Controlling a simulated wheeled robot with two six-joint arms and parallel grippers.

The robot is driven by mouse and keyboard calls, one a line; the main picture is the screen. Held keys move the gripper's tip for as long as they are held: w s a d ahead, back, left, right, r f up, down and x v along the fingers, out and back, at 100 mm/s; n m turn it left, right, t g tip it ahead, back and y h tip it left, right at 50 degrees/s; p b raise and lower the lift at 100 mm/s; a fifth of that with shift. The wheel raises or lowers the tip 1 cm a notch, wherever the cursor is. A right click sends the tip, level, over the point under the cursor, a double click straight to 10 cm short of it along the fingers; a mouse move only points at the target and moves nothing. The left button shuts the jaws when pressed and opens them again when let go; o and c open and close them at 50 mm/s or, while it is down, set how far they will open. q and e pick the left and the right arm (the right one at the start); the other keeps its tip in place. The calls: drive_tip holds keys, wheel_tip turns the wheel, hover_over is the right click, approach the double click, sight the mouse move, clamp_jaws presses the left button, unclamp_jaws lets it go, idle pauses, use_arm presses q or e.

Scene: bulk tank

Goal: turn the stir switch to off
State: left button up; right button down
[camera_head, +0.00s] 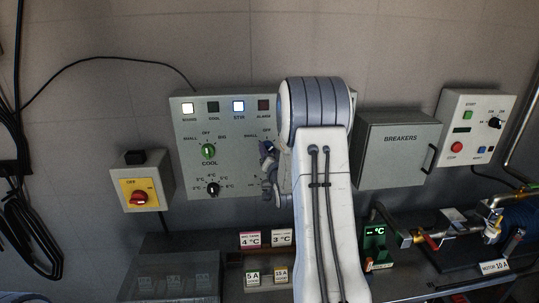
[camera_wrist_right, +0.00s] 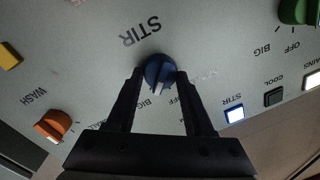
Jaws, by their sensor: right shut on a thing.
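The stir switch is a blue knob (camera_wrist_right: 160,68) under the upside-down word STIR in the right wrist view. Its pale pointer mark faces down in the picture, between the partly hidden BIG and OFF labels. My right gripper (camera_wrist_right: 159,75) is shut on the knob, a dark finger on each side. In the head view my right gripper (camera_head: 268,158) is at the grey control panel (camera_head: 232,165), and my white arm hides the panel's right part. The STIR lamp (camera_head: 238,106) is lit; it also glows in the wrist view (camera_wrist_right: 234,114). My left gripper is not in view.
The green COOL knob (camera_head: 208,151) and a black knob (camera_head: 212,188) sit left of my gripper. An orange WASH knob (camera_wrist_right: 53,124) is near in the wrist view. A red-yellow switch box (camera_head: 141,190) and a breaker box (camera_head: 397,148) flank the panel.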

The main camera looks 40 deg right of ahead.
drive_tip(key=n+b, duration=0.4)
drive_tip(key=b, duration=0.1)
drive_tip(key=shift+f+n, duration=0.1)
drive_tip(key=shift+n, duration=0.3)
drive_tip(key=shift+w+a+n+g+b, duration=0.15)
drive_tip(key=shift+n+g+b, duration=0.25)
drive_tip(key=shift+n+b, duration=1.3)
drive_tip(key=shift+r, duration=0.2)
drive_tip(key=shift+c, duration=1.4)
unclamp_jaws()
drive_tip(key=b+v, duration=0.2)
drive_tip(key=v, duration=0.8)
drive_tip(key=shift+s+a, duration=0.2)
drive_tip(key=shift+s, duration=0.05)
